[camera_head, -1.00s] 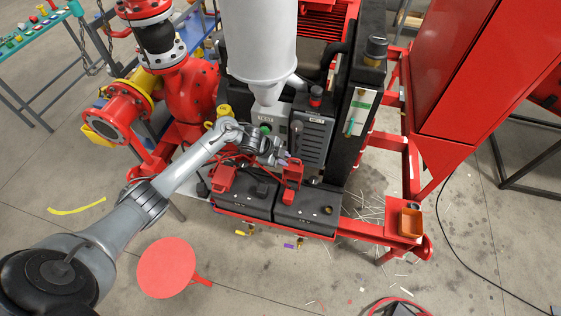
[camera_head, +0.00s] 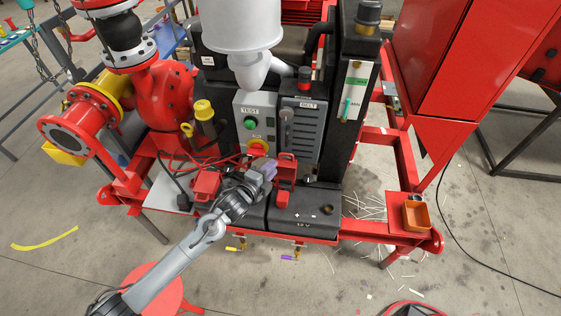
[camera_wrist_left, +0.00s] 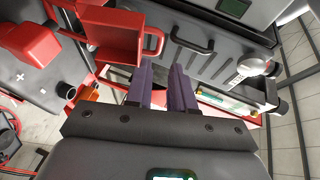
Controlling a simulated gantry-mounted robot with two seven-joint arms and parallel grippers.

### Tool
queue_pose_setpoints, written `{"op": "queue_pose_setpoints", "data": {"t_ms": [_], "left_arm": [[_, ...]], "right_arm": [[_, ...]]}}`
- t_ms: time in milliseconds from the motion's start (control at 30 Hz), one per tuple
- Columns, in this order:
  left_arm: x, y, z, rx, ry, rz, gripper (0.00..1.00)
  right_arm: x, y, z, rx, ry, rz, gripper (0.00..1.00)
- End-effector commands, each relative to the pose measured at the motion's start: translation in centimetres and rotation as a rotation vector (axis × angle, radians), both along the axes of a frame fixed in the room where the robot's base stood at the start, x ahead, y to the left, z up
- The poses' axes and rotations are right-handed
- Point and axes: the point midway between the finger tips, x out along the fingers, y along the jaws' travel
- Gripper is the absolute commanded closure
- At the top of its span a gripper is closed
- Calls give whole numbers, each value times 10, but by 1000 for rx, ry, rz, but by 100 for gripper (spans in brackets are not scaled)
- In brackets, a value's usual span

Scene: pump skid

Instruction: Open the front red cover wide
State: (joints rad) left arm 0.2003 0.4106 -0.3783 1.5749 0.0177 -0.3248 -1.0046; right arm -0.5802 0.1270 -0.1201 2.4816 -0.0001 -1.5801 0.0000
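The front red cover (camera_head: 287,168) stands raised at the back of the right-hand black battery, above a red block (camera_head: 283,198) beside the plus mark. In the left wrist view the cover (camera_wrist_left: 112,36) shows its hollow side and a small loop handle. The red block (camera_wrist_left: 28,42) is left of it. My left gripper (camera_head: 264,168) is just left of the cover in the head view. In the wrist view its two purple fingers (camera_wrist_left: 161,92) are apart with nothing between them. I cannot tell whether a finger touches the cover. My right gripper is not in view.
Another red cover (camera_head: 206,184) and red cables lie left of my gripper. Behind stands a grey panel with a green button (camera_head: 250,123) and a red knob (camera_head: 258,147). An orange bin (camera_head: 415,216) sits on the frame at right. A red stool (camera_head: 158,290) is below my arm.

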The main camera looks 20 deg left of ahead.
Motion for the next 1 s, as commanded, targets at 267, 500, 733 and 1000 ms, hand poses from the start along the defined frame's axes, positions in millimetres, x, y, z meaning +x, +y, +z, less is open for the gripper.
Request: {"op": "queue_pose_setpoints", "data": {"t_ms": [267, 500, 733, 1000], "left_arm": [[40, -8, -16, -2, -2, 0, 77], [65, -13, -21, -2, 0, 0, 77], [77, -15, -21, -1, 1, -1, 77], [79, -15, -20, -1, 2, -1, 77]], "right_arm": [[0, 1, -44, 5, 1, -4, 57], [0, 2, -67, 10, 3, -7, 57], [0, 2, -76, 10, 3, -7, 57], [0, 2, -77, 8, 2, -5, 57]]}}
